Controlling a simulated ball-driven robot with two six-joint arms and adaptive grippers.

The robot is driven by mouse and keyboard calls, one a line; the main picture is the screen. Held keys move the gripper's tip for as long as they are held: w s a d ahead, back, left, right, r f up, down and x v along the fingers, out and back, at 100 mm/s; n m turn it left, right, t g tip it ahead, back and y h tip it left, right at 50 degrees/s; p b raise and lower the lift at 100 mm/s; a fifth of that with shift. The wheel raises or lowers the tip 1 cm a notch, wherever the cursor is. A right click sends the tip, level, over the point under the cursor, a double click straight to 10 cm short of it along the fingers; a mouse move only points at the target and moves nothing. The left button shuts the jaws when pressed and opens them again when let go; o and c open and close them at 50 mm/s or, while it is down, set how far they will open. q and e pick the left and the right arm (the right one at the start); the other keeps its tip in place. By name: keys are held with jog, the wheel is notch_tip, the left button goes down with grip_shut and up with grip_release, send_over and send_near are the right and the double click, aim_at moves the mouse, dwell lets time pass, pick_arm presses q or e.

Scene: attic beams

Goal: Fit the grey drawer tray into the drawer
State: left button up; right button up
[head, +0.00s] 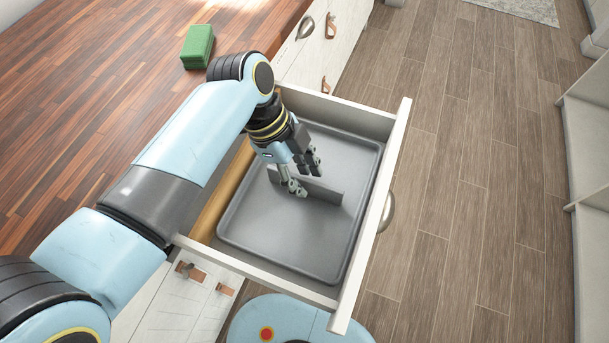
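The grey drawer tray (290,235) lies inside the open drawer (385,205), within its white walls, and looks about level. A thin upright grey divider (325,190) stands across its middle. My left gripper (306,180) reaches down over the tray from the upper left. Its two fingers are spread, one on each side of the divider, with a visible gap between them. Its fingers hide part of the divider, and my arm covers the drawer's left edge. My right gripper is not in view.
A wooden strip (222,197) lies along the drawer's left side beside the tray. A green box (197,46) sits on the wooden worktop (90,100). White shelving (590,150) stands at the far right.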

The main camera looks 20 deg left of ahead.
pick_arm(q)
jog(key=v, duration=0.6)
jog(key=shift+a, duration=0.1)
jog(key=shift+r, duration=0.15)
